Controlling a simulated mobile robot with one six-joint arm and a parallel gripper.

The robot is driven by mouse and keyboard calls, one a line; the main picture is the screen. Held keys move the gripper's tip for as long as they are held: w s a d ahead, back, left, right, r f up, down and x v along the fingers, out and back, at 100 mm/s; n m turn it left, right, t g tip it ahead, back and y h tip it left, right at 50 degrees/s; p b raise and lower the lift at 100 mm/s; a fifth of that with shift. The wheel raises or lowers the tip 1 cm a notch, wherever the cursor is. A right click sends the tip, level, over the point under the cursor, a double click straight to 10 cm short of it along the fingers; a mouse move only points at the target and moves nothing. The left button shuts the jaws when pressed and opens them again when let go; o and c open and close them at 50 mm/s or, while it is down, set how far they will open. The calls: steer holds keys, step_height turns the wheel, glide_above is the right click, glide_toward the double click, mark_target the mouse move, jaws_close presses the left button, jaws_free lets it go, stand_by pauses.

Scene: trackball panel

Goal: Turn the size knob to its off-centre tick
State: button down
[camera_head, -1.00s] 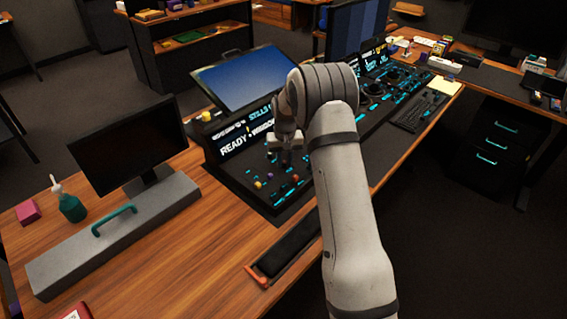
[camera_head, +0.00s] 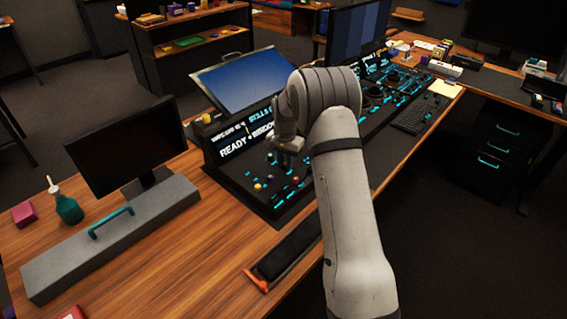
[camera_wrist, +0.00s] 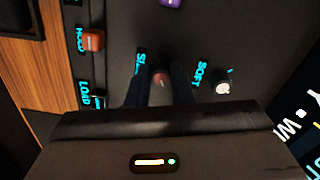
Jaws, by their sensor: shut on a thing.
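The size knob (camera_wrist: 160,78) shows as a small reddish cap in the wrist view, beside a partly covered cyan label starting "SI". My gripper (camera_wrist: 161,86) has one dark finger on each side of the knob and is shut on it. The fingers hide the knob's sides and most of its label. I cannot make out its pointer or its off-centre tick. In the head view my gripper (camera_head: 288,156) is down at the dark control panel (camera_head: 225,182), and my arm covers part of the panel.
A white knob (camera_wrist: 222,87) labelled SOFT stands to the right in the wrist view. An orange-red knob (camera_wrist: 93,40) stands to the left and a purple knob (camera_wrist: 171,2) at the top edge. A tilted screen (camera_head: 245,80) rises behind the panel.

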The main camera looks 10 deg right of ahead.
mark_target(285, 164)
steer(key=shift+f, duration=0.1)
stand_by(0.3)
steer(key=c, duration=1.3)
jaws_free()
steer(key=shift+r, duration=3.95)
